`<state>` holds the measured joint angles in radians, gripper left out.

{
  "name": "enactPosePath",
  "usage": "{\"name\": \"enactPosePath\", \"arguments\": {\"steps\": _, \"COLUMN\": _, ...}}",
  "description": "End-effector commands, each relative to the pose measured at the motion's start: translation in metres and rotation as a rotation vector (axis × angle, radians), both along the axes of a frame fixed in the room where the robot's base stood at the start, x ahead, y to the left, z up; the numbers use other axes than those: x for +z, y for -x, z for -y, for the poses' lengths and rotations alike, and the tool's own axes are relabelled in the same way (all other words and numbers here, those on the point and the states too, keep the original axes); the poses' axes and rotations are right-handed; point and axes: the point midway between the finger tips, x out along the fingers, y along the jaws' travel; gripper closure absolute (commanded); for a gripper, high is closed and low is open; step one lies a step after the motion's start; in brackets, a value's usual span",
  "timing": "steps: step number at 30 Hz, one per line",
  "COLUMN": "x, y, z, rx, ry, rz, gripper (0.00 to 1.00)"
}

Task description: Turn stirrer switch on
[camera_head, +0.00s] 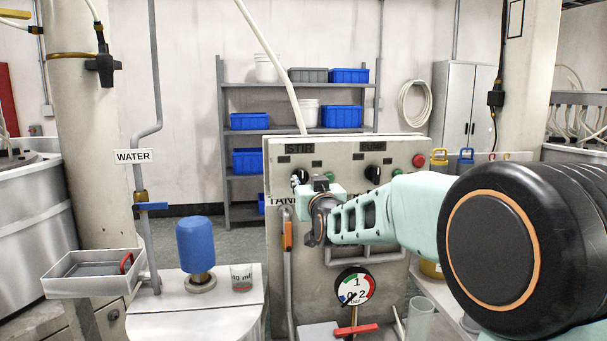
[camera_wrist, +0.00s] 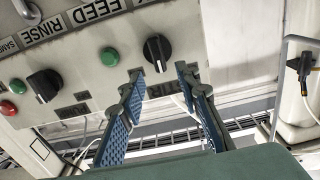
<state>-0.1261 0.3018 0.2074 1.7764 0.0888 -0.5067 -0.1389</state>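The stirrer switch is a black rotary knob on the left of the grey control panel (camera_head: 395,225), under a dark "STIR" label (camera_head: 300,148). My gripper partly hides it in the head view. The wrist view looks upside down at the panel and shows this black knob (camera_wrist: 157,52) with a white pointer line. My gripper (camera_wrist: 160,72) is open and empty, its two blue-padded fingers on either side of the knob's lower edge in the picture. Whether the fingertips touch the knob, I cannot tell. A green button (camera_wrist: 108,57) lies just left of the knob.
The pump knob (camera_head: 375,173) and a red button (camera_head: 419,160) are on the panel's right. A pressure gauge (camera_head: 354,287) and red-handled valve (camera_head: 355,330) are below. A blue motor-like cylinder (camera_head: 196,245) and a beaker (camera_head: 241,277) stand on the tank lid at left.

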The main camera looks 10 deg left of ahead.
Motion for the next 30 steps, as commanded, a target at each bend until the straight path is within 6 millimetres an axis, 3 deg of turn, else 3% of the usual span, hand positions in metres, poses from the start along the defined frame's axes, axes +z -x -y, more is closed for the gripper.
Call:
{"name": "enactPosePath", "arguments": {"steps": 9, "x": 0.001, "y": -0.050, "z": -0.014, "rx": -0.001, "ry": -0.001, "rz": -0.001, "gripper": 0.70}}
{"name": "enactPosePath", "arguments": {"steps": 15, "x": 0.000, "y": -0.069, "z": -0.019, "rx": -0.001, "ry": 0.000, "rz": -0.002, "gripper": 0.70}}
{"name": "enactPosePath", "arguments": {"steps": 28, "x": 0.000, "y": -0.076, "z": -0.021, "rx": -0.001, "ry": 0.000, "rz": -0.001, "gripper": 0.70}}
{"name": "enactPosePath", "arguments": {"steps": 30, "x": 0.000, "y": -0.076, "z": -0.021, "rx": -0.001, "ry": 0.000, "rz": -0.001, "gripper": 0.76}}
